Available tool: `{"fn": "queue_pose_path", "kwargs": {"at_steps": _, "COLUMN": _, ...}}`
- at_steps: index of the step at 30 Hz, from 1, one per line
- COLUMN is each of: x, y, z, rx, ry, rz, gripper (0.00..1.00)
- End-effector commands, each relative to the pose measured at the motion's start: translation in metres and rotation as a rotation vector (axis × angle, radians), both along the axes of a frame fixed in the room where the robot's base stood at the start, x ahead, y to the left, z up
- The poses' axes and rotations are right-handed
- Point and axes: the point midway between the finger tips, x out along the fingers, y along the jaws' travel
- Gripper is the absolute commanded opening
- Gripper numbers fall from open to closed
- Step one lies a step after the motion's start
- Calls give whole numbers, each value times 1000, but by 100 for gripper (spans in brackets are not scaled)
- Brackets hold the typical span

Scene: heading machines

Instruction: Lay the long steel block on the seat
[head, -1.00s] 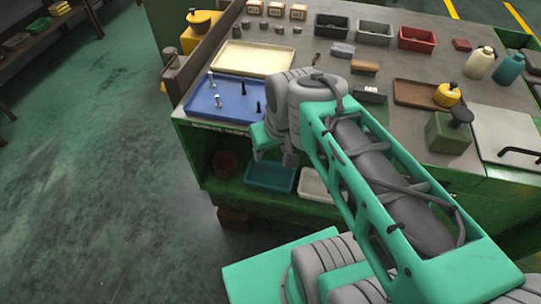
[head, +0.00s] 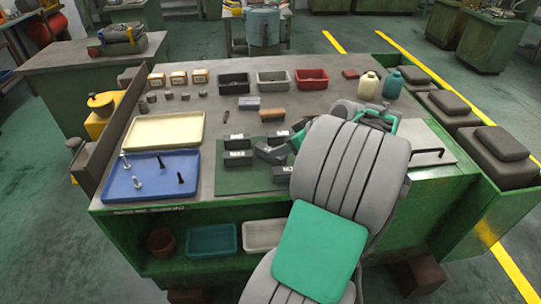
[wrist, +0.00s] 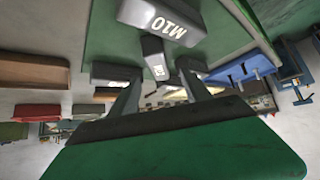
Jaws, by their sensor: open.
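Several dark steel blocks with white labels lie on a green mat (head: 262,182) on the bench. One block (head: 268,153) lies askew between the others and may be the long one; I cannot be sure. In the wrist view a block marked M10 (wrist: 160,18) is close at the top, and a narrow block (wrist: 153,54) lies below it, ahead of the fingers. My arm hides the gripper and the right part of the mat in the head view. I cannot tell which spot is the seat.
Left of the mat are a blue tray (head: 112,189) with bolts and a cream tray (head: 163,117). Black (head: 234,84), grey (head: 272,80) and red bins (head: 312,79) stand behind. Two bottles (head: 370,86) stand at back right. A raised board (head: 115,137) edges the bench's left side.

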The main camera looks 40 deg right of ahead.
Motion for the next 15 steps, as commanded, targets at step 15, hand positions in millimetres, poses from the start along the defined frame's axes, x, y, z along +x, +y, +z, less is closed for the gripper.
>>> {"fn": "queue_pose_path", "kwargs": {"at_steps": 15, "x": 51, "y": 8, "z": -52, "rx": 1, "ry": -3, "rz": 3, "gripper": 56}}
